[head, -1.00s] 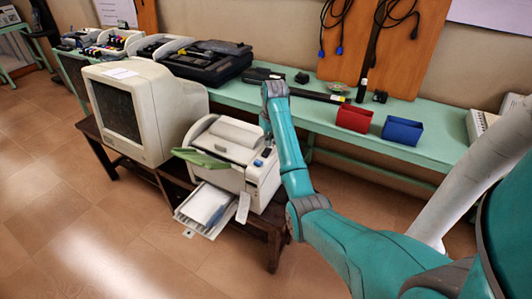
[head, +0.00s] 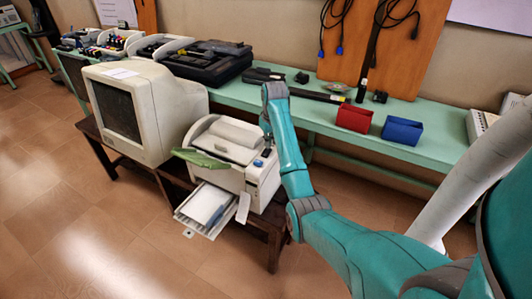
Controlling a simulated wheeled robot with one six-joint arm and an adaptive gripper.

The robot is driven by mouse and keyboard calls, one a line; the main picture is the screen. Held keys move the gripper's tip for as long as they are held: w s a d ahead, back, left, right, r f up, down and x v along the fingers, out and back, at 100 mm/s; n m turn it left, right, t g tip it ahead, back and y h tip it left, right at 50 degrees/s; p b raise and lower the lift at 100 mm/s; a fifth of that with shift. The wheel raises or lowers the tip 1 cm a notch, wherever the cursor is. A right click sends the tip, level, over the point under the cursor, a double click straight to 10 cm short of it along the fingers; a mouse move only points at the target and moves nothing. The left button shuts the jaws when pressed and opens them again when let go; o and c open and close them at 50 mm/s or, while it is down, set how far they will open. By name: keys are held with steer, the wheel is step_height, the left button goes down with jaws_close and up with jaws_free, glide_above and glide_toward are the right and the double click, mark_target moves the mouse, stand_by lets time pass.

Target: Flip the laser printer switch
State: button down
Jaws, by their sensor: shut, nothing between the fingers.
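The laser printer (head: 232,160) is a white unit on a low dark table, with an open paper tray (head: 207,207) of white sheets at its front and a green flap on its left. A small blue patch (head: 258,163) shows on its top right corner; I cannot tell whether it is the switch. My teal arm reaches up from the lower right and bends down at the printer's right rear. My gripper (head: 267,143) is small and dark there, partly hidden by my arm, close to the blue patch. It is shut and empty; contact cannot be made out.
A bulky old monitor (head: 140,112) stands left of the printer on the dark table (head: 275,240). Behind, a green bench (head: 440,140) carries a red bin (head: 354,117), a blue bin (head: 402,130) and a black case (head: 205,62). The floor in front is clear.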

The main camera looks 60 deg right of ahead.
mark_target(268, 150)
steer(key=shift+f, duration=0.9)
stand_by(0.5)
steer(key=shift+r, duration=3.55)
